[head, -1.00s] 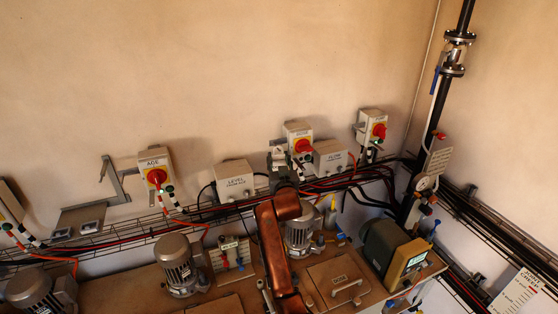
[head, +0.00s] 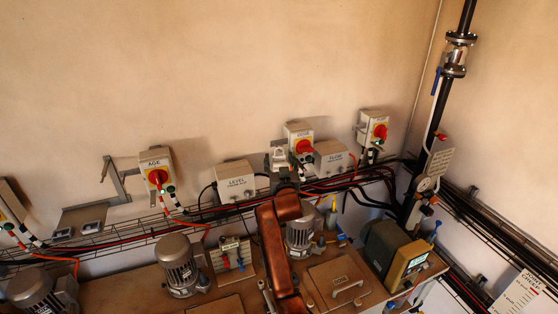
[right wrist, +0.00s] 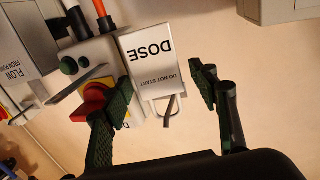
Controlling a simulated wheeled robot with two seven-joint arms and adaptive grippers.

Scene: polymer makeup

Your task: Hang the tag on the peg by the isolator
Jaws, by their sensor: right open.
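The white tag (right wrist: 150,65) reads DOSE, DO NOT START. It appears upside down in the right wrist view, beside the isolator (right wrist: 88,88) with its red handle. A thin metal loop (right wrist: 172,110) shows at the tag's edge; whether it sits around the peg is unclear. My right gripper (right wrist: 165,112) is open, with one dark green finger on each side of the tag's loop end. In the head view my right gripper (head: 281,168) is just left of the DOSE isolator (head: 299,132). My left gripper is out of view.
The FLOW box (head: 331,156) stands right of the isolator and the LEVEL box (head: 235,181) left of it. A wire cable tray (head: 130,242) runs below. Motors (head: 178,264) and a lidded bench (head: 340,285) lie underneath. The wall above is clear.

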